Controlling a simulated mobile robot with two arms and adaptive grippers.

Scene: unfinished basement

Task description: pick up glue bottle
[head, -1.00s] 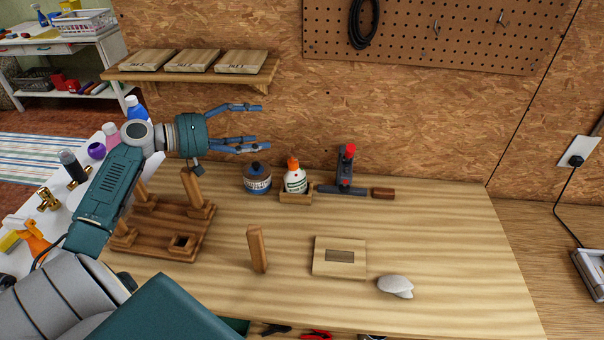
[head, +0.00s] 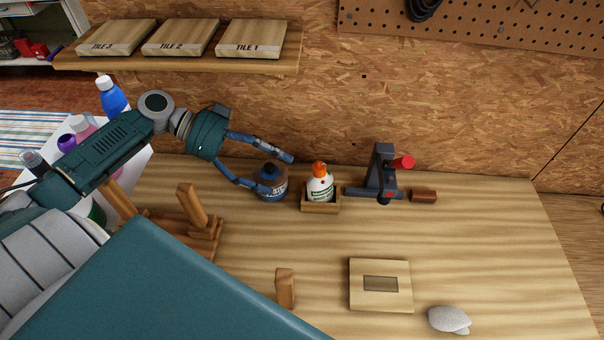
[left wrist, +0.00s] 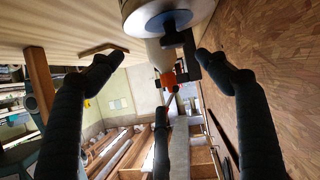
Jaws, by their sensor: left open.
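The glue bottle (head: 320,188) is white with an orange cap and stands upright in a small wooden holder (head: 321,207) at the back of the workbench. My left gripper (head: 277,172) is open and empty, left of the bottle, its fingers at the dark blue jar (head: 272,188). I cannot tell whether they touch the jar. In the left wrist view the open fingers (left wrist: 160,75) frame the jar (left wrist: 150,12), large and close at the top. The bottle's orange cap (left wrist: 168,79) shows beyond it, with much of its body hidden. My right gripper is not in view.
A dark clamp-like tool (head: 382,172) with a red knob stands right of the bottle, beside a brown block (head: 424,196). The wooden shelf (head: 180,62) holds tiles above. A wooden rack (head: 205,238) is front left. The bench's centre is mostly clear.

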